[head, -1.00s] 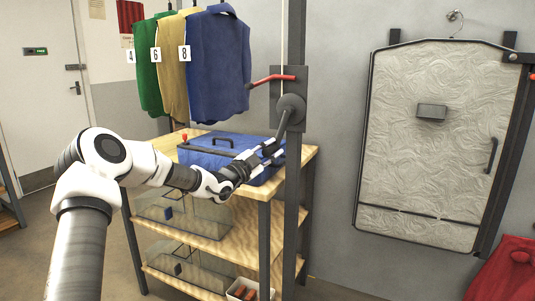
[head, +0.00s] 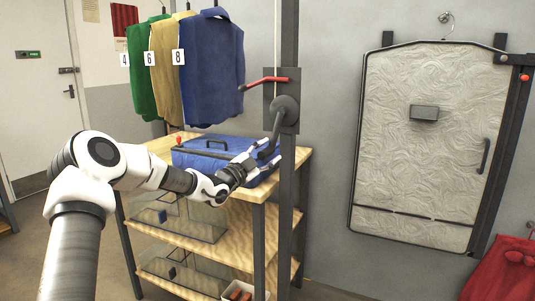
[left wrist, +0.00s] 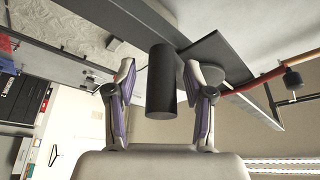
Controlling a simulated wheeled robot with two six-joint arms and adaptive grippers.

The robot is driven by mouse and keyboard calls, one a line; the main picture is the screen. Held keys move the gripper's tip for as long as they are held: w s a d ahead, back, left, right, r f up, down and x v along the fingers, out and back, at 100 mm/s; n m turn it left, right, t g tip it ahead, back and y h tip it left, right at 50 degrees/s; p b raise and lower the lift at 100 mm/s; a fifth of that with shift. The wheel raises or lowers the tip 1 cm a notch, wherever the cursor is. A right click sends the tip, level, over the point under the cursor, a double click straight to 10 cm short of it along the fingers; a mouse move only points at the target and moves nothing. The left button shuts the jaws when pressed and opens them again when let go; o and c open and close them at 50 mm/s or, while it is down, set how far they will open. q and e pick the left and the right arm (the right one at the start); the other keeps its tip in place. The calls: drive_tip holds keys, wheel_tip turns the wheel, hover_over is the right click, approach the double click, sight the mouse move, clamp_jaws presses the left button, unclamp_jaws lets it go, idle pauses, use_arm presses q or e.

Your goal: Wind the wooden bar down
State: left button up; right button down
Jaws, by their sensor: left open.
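A winch is fixed to the dark upright post (head: 290,200), with a round grey hub (head: 287,108) and a crank arm (head: 276,132) hanging down from it. My left gripper (head: 264,157) is at the lower end of the crank. In the left wrist view, the dark cylindrical crank handle (left wrist: 161,85) stands between the spread fingers of my left gripper (left wrist: 162,100), with gaps visible on both sides. A red lever (head: 265,81) sticks out left above the hub and also shows in the left wrist view (left wrist: 262,80). I cannot make out the wooden bar. My right gripper is out of view.
A blue case (head: 205,154) lies on the wooden shelf unit (head: 240,203) just behind my left arm. Numbered green, tan and blue garments (head: 208,65) hang above it. A pale panel (head: 420,145) with a dark frame hangs on the right wall, red cloth (head: 505,270) below.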

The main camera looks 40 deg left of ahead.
use_arm(q)
drive_tip(key=v, duration=0.7)
drive_tip(key=shift+s, duration=0.2)
drive_tip(key=shift+f, duration=0.15)
